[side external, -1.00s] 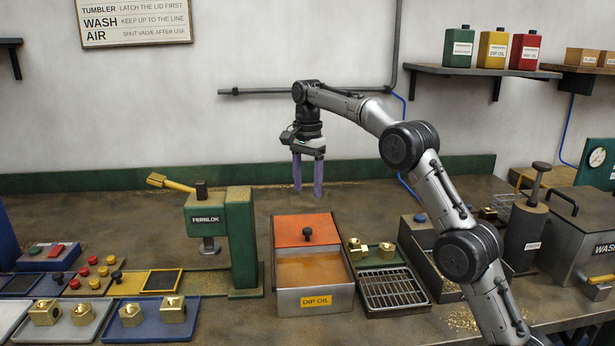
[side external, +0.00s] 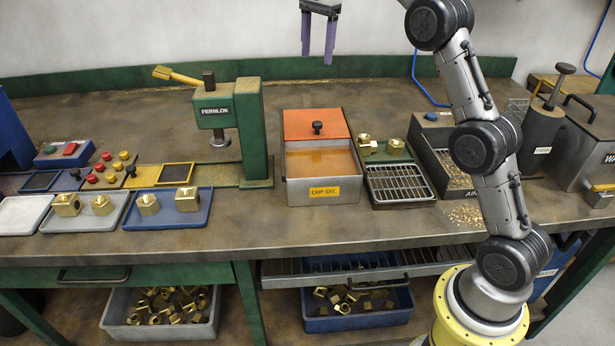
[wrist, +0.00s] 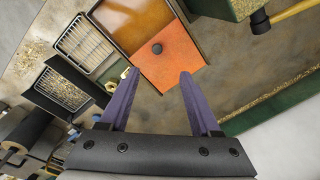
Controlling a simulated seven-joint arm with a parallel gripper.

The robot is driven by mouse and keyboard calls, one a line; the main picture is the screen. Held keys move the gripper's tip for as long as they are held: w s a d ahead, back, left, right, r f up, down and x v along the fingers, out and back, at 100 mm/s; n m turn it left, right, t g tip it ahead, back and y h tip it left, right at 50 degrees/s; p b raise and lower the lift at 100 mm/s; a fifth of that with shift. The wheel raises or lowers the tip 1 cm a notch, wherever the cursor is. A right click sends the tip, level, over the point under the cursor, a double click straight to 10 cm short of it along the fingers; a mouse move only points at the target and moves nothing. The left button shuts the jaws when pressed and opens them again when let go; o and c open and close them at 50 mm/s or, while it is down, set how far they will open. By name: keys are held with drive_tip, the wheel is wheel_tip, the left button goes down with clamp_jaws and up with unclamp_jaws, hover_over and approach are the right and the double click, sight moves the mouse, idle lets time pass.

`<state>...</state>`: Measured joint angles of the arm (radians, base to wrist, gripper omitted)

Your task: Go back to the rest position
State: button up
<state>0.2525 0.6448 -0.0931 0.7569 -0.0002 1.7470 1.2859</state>
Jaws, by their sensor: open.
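My gripper (side external: 320,54) is at the top of the side view, its two purple fingers pointing down over the back of the bench. The upper part of the wrist and forearm is cut off by the frame. In the wrist view my gripper (wrist: 156,98) shows its fingers spread apart with nothing between them. Beyond the fingertips lies the orange lid (wrist: 165,60) of the dip oil tank, with its dark knob, well clear of the fingers. The tank (side external: 323,192) stands below and in front of my gripper in the side view.
The green Fernlok press (side external: 250,125) stands left of the tank. A draining rack (side external: 400,184) and chip tray are to its right. Brass blocks sit on a grey tray (side external: 84,222) and a blue tray (side external: 190,218). The bench back (side external: 350,100) is clear.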

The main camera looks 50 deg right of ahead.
drive_tip(key=s+a+r+n+t, duration=0.15)
drive_tip(key=s+a+r, duration=0.3)
drive_tip(key=s, duration=0.55)
drive_tip(key=s+a+r+n+t, duration=0.1)
drive_tip(key=s+a+r+n, duration=0.25)
drive_tip(key=s+a, duration=0.4)
drive_tip(key=s+a+f+n+t, duration=0.1)
drive_tip(key=s+f+n+t, duration=0.1)
drive_tip(key=s+f+n, duration=1)
drive_tip(key=shift+s+f+n, duration=0.3)
drive_tip(key=shift+s+f, duration=2.15)
drive_tip(key=shift+f, duration=0.65)
